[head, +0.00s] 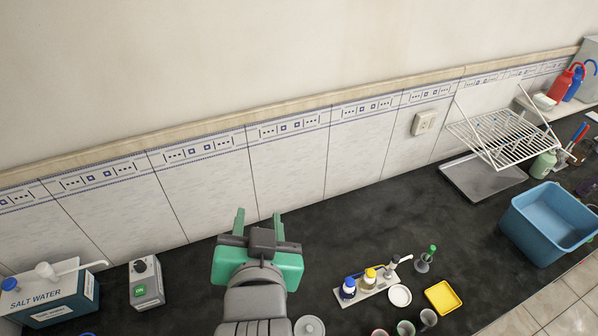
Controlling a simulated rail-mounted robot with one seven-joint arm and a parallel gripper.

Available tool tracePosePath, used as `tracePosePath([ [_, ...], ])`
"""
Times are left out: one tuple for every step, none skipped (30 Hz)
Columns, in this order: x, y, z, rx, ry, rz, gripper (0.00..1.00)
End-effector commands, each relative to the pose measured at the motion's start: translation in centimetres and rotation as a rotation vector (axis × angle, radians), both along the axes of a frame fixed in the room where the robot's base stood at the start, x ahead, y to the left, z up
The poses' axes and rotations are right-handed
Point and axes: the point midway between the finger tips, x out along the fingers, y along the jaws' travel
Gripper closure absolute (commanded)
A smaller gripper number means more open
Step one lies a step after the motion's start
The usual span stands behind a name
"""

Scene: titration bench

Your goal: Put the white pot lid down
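My gripper (259,222) has green fingers that stand apart, pointing toward the tiled wall, with nothing visible between them. It is over the back of the dark bench, left of the middle. A white round disc (400,295), possibly the white pot lid, lies flat on the bench to the right, beside the small bottle rack and apart from my gripper. A greyish round piece with a raised centre (309,327) is at the bottom edge, partly cut off, right beside my arm. I cannot tell for certain which of the two is the lid.
A white rack (368,292) with capped bottles, a yellow tray (443,297) and several small cups stand at right. A blue tub (548,224) and a wire drying rack (503,137) are farther right. A salt water box (52,297) and a grey device (146,282) stand left.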

Motion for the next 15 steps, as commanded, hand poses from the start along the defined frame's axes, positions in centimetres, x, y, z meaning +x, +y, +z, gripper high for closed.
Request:
tracePosePath([
  [-0.3,-1.5,5.7,-0.028,-0.169,-0.017,0.6],
  [-0.8,-2.2,9.0,-0.05,-0.271,-0.028,0.6],
  [-1.9,-3.2,12.9,-0.08,-0.397,-0.046,0.6],
  [-2.8,-3.9,15.6,-0.104,-0.482,-0.061,0.6],
  [-3.8,-4.5,18.0,-0.126,-0.561,-0.077,0.6],
  [-5.2,-5.2,20.7,-0.153,-0.654,-0.096,0.6],
  [-6.2,-5.6,22.3,-0.171,-0.713,-0.111,0.6],
  [-7.1,-5.9,23.7,-0.187,-0.764,-0.124,0.6],
  [-8.2,-6.3,25.2,-0.205,-0.818,-0.139,0.6],
  [-8.8,-6.4,26.0,-0.215,-0.848,-0.146,0.6],
  [-9.3,-6.6,26.6,-0.222,-0.871,-0.153,0.6],
  [-9.7,-6.7,27.1,-0.23,-0.892,-0.16,0.6],
  [-9.9,-6.8,27.3,-0.233,-0.902,-0.163,0.6],
  [-10.0,-6.8,27.4,-0.235,-0.906,-0.164,0.6],
  [-10.1,-6.8,27.5,-0.235,-0.907,-0.164,0.6],
])
